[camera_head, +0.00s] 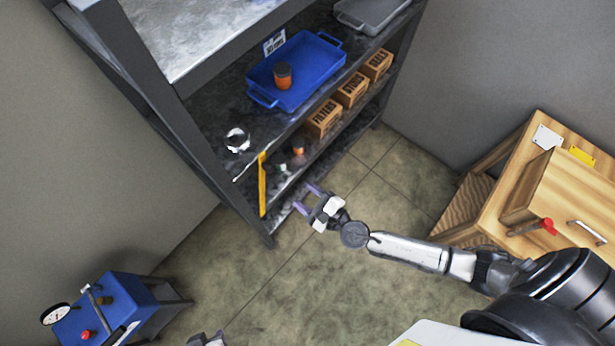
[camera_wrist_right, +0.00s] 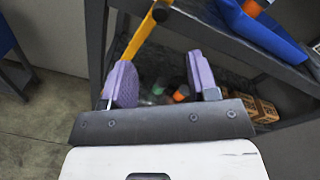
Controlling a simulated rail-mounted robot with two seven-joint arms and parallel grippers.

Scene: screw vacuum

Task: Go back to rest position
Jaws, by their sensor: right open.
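My right gripper (camera_head: 310,198) is in front of the shelf's lower levels in the head view, its purple fingers apart and empty. The fingers also show spread in the right wrist view (camera_wrist_right: 165,85), with shelf items visible between and beyond them. The dark metal shelf (camera_head: 215,121) stands just past the fingertips. A small grey piece at the bottom edge of the head view (camera_head: 207,340) may be part of my left gripper, but too little shows to tell its state.
A blue tray (camera_head: 318,62) holds an orange jar (camera_head: 282,76). Several brown boxes (camera_head: 324,118) sit below it. A yellow bar (camera_head: 262,185) stands upright at the shelf front. A wooden cabinet (camera_head: 507,190) is right, a blue machine (camera_head: 118,300) lower left. The floor between is clear.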

